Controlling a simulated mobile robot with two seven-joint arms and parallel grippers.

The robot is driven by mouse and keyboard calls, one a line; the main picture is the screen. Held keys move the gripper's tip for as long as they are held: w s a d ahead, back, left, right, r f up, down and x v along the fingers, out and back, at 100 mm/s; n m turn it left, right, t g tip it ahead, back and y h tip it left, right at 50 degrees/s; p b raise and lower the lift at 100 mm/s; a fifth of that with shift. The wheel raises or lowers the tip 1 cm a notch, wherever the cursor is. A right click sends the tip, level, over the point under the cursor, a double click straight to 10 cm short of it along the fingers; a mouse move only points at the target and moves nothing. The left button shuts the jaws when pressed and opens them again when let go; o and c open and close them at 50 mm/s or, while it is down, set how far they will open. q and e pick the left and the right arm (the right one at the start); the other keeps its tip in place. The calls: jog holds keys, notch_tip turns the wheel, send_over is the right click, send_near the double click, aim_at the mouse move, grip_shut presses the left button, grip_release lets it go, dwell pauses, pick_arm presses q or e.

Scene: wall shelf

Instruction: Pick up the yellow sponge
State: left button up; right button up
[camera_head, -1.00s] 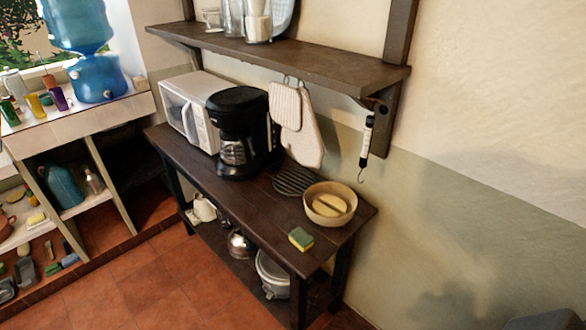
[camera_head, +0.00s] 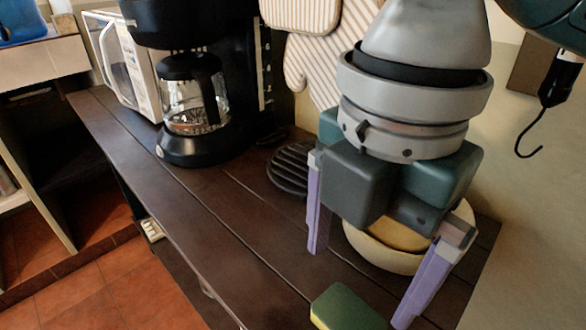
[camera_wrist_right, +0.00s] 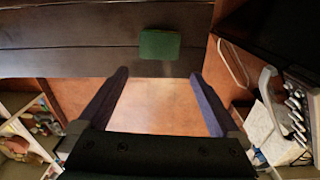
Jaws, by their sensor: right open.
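The yellow sponge (camera_head: 345,308) has a green top and lies on the dark wooden table near its front edge, cut off by the bottom of the head view. In the right wrist view the sponge (camera_wrist_right: 159,45) shows its green face, beyond the fingertips and roughly between their lines. My right gripper (camera_head: 360,283) is open and empty, above the table, with its purple fingers spread. Its fingers also show in the right wrist view (camera_wrist_right: 160,80), apart from the sponge. My left gripper is in neither view.
A pale bowl (camera_head: 385,254) with yellowish contents stands behind my right gripper, partly hidden. A black trivet (camera_head: 290,168), a coffee maker (camera_head: 190,100) and a white microwave (camera_head: 125,65) stand further left. A hook (camera_head: 530,140) hangs at the right.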

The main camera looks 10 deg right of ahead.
aim_at(347, 317)
jog(key=shift+w+d+f, duration=0.15)
jog(key=shift+w+f, duration=0.1)
jog(key=shift+f, duration=0.25)
jog(key=shift+w+d+f, duration=0.1)
jog(key=shift+w+f, duration=0.1)
jog(key=shift+f, duration=0.3)
jog(key=f, duration=0.3)
jog(key=shift+s+f+b, duration=0.1)
jog(key=shift+s+b, duration=0.15)
jog(key=shift+b, duration=0.15)
notch_tip(347, 317, down, 5)
jog(key=shift+w+f+b, duration=0.15)
jog(key=shift+f+b, duration=0.05)
jog(key=shift+b, duration=0.3)
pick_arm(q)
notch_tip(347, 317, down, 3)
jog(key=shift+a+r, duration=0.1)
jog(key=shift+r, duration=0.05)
pick_arm(e)
jog(key=c, duration=1)
jog(key=shift+o, duration=0.2)
jog(key=shift+r, duration=0.1)
pick_arm(q)
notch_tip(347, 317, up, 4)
jog(key=p, duration=0.4)
pick_arm(e)
notch_tip(347, 317, up, 20)
